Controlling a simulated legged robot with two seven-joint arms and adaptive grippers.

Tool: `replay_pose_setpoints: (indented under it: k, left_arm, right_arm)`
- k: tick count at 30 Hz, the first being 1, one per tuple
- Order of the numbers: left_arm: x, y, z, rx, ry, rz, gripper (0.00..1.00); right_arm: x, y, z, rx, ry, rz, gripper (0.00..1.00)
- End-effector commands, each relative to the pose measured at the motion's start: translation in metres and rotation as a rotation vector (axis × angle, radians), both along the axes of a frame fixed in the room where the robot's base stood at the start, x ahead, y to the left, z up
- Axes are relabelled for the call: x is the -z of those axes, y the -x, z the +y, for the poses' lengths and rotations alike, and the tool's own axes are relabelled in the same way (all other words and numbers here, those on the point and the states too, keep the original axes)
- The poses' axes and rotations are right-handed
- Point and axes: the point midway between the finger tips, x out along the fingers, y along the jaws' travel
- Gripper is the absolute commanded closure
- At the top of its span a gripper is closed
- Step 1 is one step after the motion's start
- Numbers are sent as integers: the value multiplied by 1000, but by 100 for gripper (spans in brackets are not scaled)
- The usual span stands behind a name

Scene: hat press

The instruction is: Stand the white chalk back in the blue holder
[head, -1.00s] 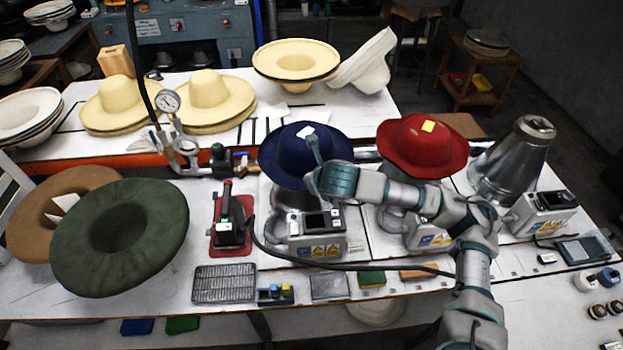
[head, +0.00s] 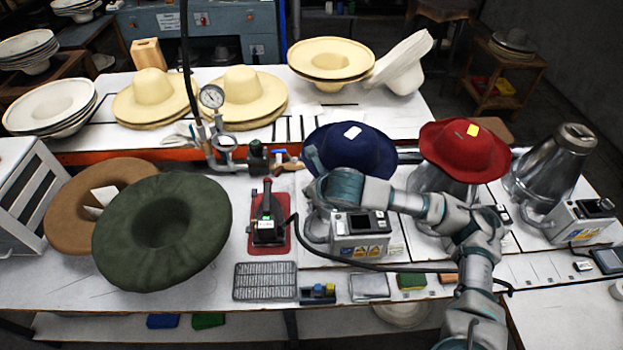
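The small blue holder (head: 318,293) stands near the table's front edge, between the wire rack and a grey flat pad. Small blue and yellow pieces show at its top. I cannot make out the white chalk. My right arm comes in from the lower right, and its gripper (head: 313,162) is at the left edge of the navy hat, behind and above the holder. One slim grey finger shows pointing up. The rest of the gripper is hidden by its own wrist, so I cannot tell whether it holds anything. My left gripper is not in view.
A navy hat (head: 352,148) and a red hat (head: 462,150) sit on presses. A red-based black tool (head: 268,222) stands left of the gripper. A wire rack (head: 265,282) lies left of the holder. A dark cable crosses behind the holder. Green hat (head: 165,235) fills the left.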

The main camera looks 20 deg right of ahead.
Motion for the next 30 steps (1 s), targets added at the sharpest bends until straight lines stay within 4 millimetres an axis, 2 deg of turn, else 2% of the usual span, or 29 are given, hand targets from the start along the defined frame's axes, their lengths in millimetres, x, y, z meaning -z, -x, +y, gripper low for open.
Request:
replay_pose_setpoints:
  k: [8,11,15,18,21,25,30]
  left_arm:
    - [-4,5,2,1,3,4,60]
    - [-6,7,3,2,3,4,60]
    - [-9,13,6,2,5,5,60]
    - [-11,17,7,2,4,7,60]
    - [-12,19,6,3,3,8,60]
    - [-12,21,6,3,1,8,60]
    - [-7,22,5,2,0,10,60]
  right_arm:
    - [47,33,24,-258,9,86,100]
    - [69,54,37,-403,22,130,100]
    - [102,97,60,-669,61,205,100]
    - [119,126,73,-842,100,246,100]
    - [130,146,78,-955,132,272,100]
    - [138,159,80,-1025,155,289,100]
    - [149,162,79,-1041,160,292,100]
